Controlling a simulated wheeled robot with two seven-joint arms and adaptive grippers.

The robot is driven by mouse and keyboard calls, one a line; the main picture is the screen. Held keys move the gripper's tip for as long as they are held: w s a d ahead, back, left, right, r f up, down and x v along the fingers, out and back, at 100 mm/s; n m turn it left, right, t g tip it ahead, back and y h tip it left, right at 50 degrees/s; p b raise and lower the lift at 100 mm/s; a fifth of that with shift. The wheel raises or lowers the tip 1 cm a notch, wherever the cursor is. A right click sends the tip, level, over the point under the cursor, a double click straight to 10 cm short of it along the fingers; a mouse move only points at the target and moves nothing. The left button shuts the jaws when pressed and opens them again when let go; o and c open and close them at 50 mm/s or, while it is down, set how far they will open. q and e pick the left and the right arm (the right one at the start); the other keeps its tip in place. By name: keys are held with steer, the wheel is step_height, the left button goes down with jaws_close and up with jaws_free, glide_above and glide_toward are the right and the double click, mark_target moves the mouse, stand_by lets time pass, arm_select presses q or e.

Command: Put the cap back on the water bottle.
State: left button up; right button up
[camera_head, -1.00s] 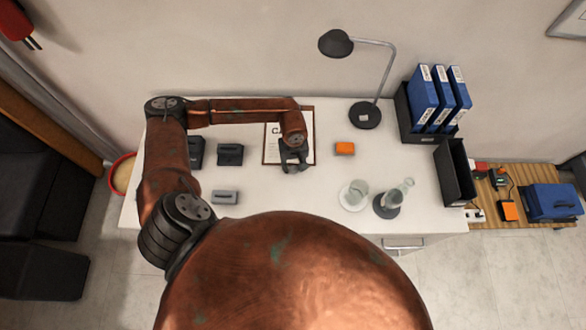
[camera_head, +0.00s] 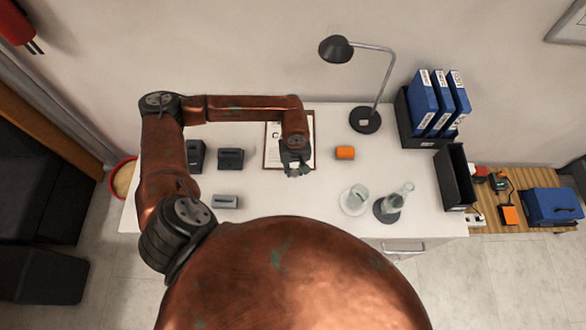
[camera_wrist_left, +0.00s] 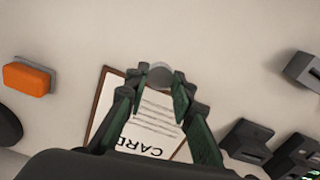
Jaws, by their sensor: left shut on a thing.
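The clear water bottle (camera_head: 399,196) stands on a dark round coaster (camera_head: 381,216) at the right front of the white table. Its tip points up and right in the head view; whether its mouth is bare is too small to tell. My left gripper (camera_head: 296,172) is over the lower right of the clipboard, left of the bottle and well apart from it. In the left wrist view its fingers (camera_wrist_left: 161,84) are shut on a small grey round cap (camera_wrist_left: 160,74), held at the fingertips. The cap is hidden or too small in the head view. My right gripper is not in view.
A drinking glass (camera_head: 357,196) on a pale coaster stands just left of the bottle. An orange block (camera_head: 345,153) lies behind them. The clipboard (camera_head: 270,157) is under my gripper. A lamp (camera_head: 366,119) and a black tray (camera_head: 455,178) stand farther right. The table's front middle is clear.

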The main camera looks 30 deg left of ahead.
arm_select(q)
steer(key=s+d+r, duration=0.7)
steer(key=s, duration=0.2)
steer(key=shift+d+r, duration=0.15)
steer(key=shift+d, duration=0.1)
steer(key=shift+w, duration=0.1)
steer(key=w+a+r+m, duration=0.3)
steer(key=w+r+m, duration=0.4)
steer(key=w+m, duration=0.1)
steer(key=shift+w, duration=0.35)
steer(key=shift+r, duration=0.1)
